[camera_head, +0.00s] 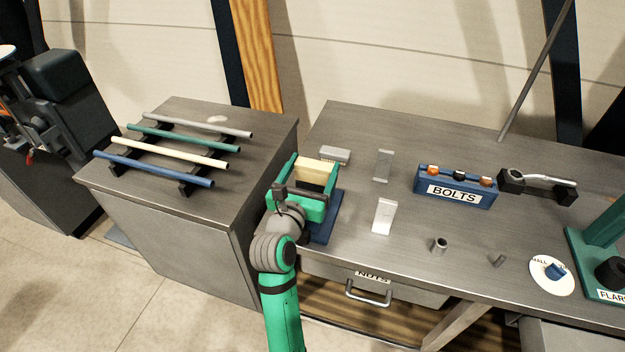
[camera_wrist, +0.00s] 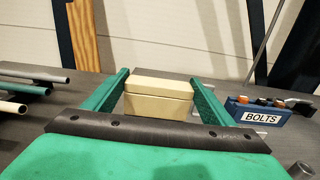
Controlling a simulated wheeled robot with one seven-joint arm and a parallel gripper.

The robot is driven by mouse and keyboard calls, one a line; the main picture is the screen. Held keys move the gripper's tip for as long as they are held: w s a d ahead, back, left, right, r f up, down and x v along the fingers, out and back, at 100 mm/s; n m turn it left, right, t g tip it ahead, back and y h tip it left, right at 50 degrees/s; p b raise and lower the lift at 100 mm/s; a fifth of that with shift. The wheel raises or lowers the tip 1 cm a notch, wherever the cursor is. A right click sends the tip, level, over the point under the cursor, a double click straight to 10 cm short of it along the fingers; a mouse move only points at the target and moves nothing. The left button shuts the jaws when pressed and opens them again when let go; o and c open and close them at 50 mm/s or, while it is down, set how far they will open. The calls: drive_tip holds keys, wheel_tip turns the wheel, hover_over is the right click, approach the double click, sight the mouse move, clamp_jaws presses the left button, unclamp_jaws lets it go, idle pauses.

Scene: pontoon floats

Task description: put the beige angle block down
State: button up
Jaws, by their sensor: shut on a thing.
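The beige angle block (camera_wrist: 158,103) is between the two green fingers of my gripper (camera_wrist: 160,92) in the wrist view. In the head view the beige angle block (camera_head: 316,172) shows at the far end of my gripper (camera_head: 312,180), above or at a blue mat (camera_head: 322,230) on the workbench. My gripper is shut on the block. Whether the block's underside touches anything is hidden by my gripper.
A blue BOLTS holder (camera_head: 455,186) stands to the right. Grey blocks (camera_head: 334,155) (camera_head: 383,166) and a light angle piece (camera_head: 384,216) lie close by. A rack with several coloured rods (camera_head: 170,150) stands on the left cabinet. Bare bench (camera_head: 350,130) shows behind.

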sight(313, 181)
wheel_tip(313, 181, down, 5)
drive_tip(key=shift+s+r, duration=0.1)
drive_tip(key=c, duration=0.3)
drive_tip(key=shift+f, duration=0.2)
drive_tip(key=shift+c, duration=0.6)
drive_tip(key=shift+r, duration=0.1)
drive_tip(key=o, duration=1.1)
drive_tip(key=shift+r, duration=0.1)
drive_tip(key=o, duration=0.4)
drive_tip(key=shift+r, duration=0.15)
